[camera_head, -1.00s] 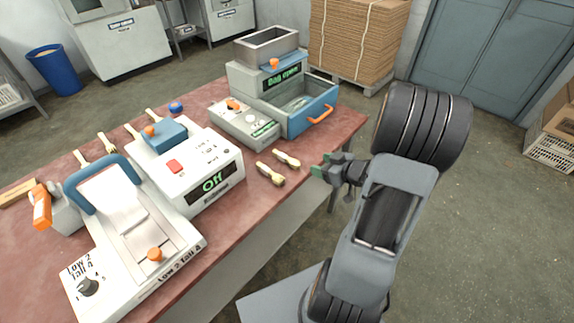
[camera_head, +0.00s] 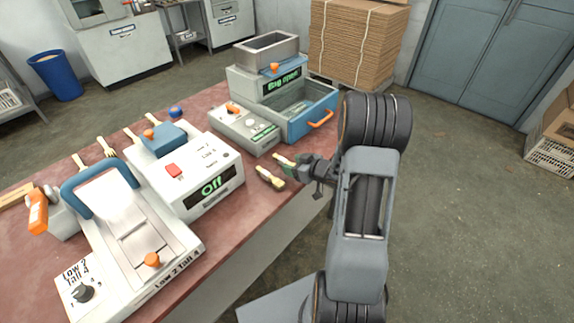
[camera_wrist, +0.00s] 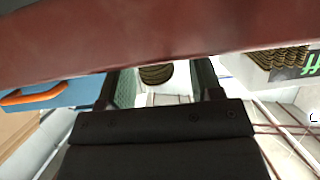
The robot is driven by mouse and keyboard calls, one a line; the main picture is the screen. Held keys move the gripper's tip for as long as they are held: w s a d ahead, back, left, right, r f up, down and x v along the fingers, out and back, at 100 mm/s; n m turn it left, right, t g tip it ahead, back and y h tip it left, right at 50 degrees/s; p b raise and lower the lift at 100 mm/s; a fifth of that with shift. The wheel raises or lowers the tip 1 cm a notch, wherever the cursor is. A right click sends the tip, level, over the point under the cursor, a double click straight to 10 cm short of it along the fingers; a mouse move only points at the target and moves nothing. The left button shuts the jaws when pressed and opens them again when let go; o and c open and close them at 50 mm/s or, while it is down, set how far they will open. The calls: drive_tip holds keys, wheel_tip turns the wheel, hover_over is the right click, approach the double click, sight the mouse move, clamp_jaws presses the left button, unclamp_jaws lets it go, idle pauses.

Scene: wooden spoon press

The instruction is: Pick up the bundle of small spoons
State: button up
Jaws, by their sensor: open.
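Two bundles of pale spoons with dark bands lie on the red table. The nearer bundle (camera_head: 270,178) is in front of the press with the "Off" display. The farther bundle (camera_head: 281,159) lies beyond it and looks slightly smaller; my gripper partly hides it. My gripper (camera_head: 292,164) is open, with its green-padded fingertips at the farther bundle's right end. In the wrist view a round banded bundle end (camera_wrist: 155,74) shows between my open fingers. A second bundle (camera_wrist: 282,60) shows to the right, outside them. I cannot tell whether the fingers touch the bundle.
The press (camera_head: 212,184) stands left of the bundles. A machine with an open blue drawer (camera_head: 318,115) and orange handle stands just behind them. A levered machine (camera_head: 130,232) is at the left front. The table's front edge runs close to the bundles; open floor lies right.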

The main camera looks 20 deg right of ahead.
drive_tip(key=shift+x, duration=0.95)
drive_tip(key=shift+c, duration=0.2)
drive_tip(key=c, duration=0.9)
